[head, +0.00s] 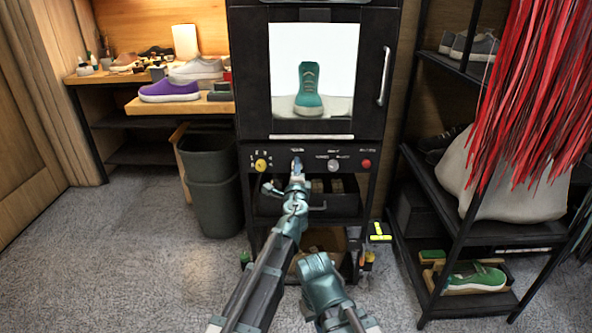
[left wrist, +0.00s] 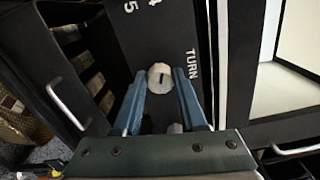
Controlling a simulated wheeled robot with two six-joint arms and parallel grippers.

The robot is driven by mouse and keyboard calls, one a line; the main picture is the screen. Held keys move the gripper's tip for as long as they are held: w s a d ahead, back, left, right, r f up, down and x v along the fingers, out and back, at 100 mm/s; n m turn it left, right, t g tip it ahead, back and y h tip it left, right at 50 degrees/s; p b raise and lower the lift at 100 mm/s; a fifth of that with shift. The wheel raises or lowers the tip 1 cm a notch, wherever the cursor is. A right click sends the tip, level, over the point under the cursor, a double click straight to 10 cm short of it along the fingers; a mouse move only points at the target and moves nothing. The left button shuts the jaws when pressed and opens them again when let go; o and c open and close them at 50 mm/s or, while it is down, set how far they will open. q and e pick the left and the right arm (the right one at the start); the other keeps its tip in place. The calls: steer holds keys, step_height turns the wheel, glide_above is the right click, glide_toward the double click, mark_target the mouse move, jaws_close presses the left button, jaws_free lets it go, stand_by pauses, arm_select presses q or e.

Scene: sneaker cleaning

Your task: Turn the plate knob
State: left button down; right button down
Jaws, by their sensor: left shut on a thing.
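The plate knob (left wrist: 160,77) is a small white round knob with a dark mark, beside the word TURN on the black panel in the left wrist view. My left gripper (left wrist: 159,92) has its two blue fingers on either side of it and is shut on it. In the head view my left gripper (head: 297,168) reaches the middle of the control panel and hides the knob. A green sneaker (head: 309,90) stands upright behind the window of the black cabinet (head: 250,75).
On the panel, a yellow knob (head: 260,164) is left, a pale knob (head: 333,163) and a red button (head: 366,163) right. A grey bin (head: 212,185) stands left of the cabinet. A shoe rack (head: 440,200) with red strips hanging before it stands right.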

arm_select(q)
steer(key=shift+n, duration=0.4)
steer(key=shift+c, duration=2.3)
jaws_free()
steer(key=shift+s, duration=0.1)
